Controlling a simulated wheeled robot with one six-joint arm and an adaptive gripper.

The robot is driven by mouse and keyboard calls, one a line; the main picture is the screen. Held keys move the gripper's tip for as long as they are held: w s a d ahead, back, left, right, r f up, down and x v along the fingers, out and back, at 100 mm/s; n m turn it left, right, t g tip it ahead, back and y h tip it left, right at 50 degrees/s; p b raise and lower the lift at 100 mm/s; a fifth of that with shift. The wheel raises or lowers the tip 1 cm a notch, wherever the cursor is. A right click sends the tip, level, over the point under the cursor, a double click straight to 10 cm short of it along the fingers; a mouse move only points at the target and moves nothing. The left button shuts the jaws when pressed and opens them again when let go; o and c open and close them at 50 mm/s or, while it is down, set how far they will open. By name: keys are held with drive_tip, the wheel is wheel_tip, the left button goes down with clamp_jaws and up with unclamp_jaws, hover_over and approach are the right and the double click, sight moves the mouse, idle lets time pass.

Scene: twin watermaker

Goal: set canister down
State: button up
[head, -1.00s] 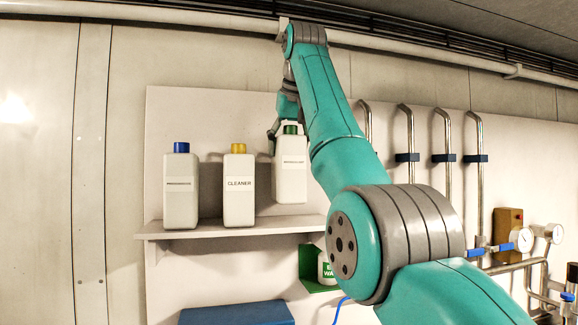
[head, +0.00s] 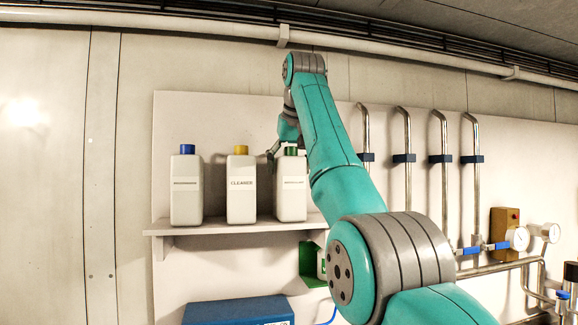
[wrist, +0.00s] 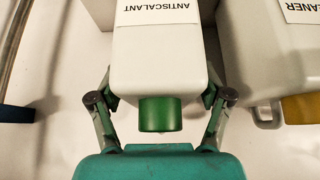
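The white antiscalant canister (head: 291,198) with a green cap stands upright at the right end of the row on the shelf (head: 235,228). Its base looks level with the bases of its neighbours. My gripper (head: 285,155) is at its top. In the wrist view the canister (wrist: 158,50) lies between the two fingers of my gripper (wrist: 160,98). The finger pads sit against both sides of its shoulder, beside the green cap. My forearm hides part of the shelf's right end.
The cleaner canister (head: 241,190), yellow-capped, stands close to the left, and a blue-capped canister (head: 186,190) beyond it. Steel pipes (head: 444,180) rise at the right. A green holder (head: 310,262) is below the shelf, with a blue box (head: 238,311) lower left.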

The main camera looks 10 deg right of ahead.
drive_tip(key=shift+r, duration=0.15)
drive_tip(key=v, duration=1.2)
idle(0.5)
